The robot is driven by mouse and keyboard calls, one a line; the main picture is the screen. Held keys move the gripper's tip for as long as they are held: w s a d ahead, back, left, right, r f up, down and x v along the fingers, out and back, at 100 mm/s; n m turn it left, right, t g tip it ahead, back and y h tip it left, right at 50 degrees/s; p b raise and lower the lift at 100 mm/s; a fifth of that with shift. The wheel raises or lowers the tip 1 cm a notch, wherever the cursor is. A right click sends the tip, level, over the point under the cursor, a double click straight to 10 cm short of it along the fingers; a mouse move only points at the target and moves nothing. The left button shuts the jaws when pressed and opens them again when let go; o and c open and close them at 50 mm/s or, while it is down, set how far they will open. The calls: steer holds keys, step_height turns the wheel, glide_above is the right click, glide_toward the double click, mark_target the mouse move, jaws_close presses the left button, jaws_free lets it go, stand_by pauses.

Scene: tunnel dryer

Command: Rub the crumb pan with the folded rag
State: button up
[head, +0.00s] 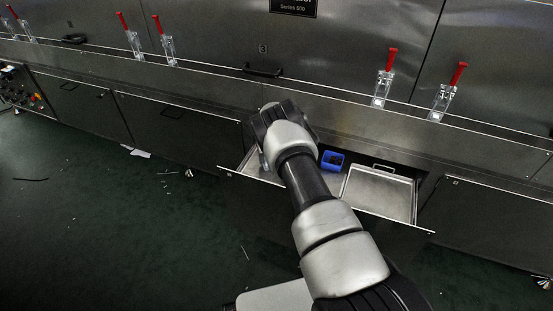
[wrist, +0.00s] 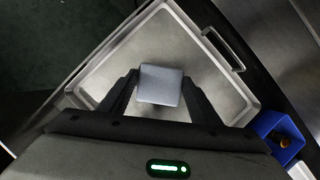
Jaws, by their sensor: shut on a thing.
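The crumb pan (wrist: 222,92) is a shallow metal tray with a raised rim and a handle on its right side in the wrist view. In the head view a part of the pan (head: 256,170) shows at the left end of the open drawer, mostly behind my arm. My gripper (wrist: 160,88) is over the pan, with its fingers on both sides of the folded rag (wrist: 161,84), a grey-blue square pad. It is shut on the rag. I cannot tell whether the rag touches the pan floor. The fingertips are hidden in the head view.
A blue bin (head: 332,161) stands right of the pan in the drawer and shows in the wrist view (wrist: 276,134), with small brown things inside. A second metal tray (head: 379,193) lies farther right. Red-handled clamps (head: 384,80) line the ledge above. Scraps (head: 136,152) lie on the green floor.

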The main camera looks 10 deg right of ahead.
steer(key=shift+w+a, duration=0.55)
steer(key=shift+a, duration=0.3)
steer(key=shift+w+a, duration=0.55)
steer(key=shift+a, duration=0.25)
steer(key=shift+r+p, duration=0.55)
steer(key=shift+r, duration=2.45)
steer(key=shift+r, duration=0.1)
step_height(320, 180, up, 3)
steer(key=shift+f+p, duration=0.1)
steer(key=shift+p, duration=0.5)
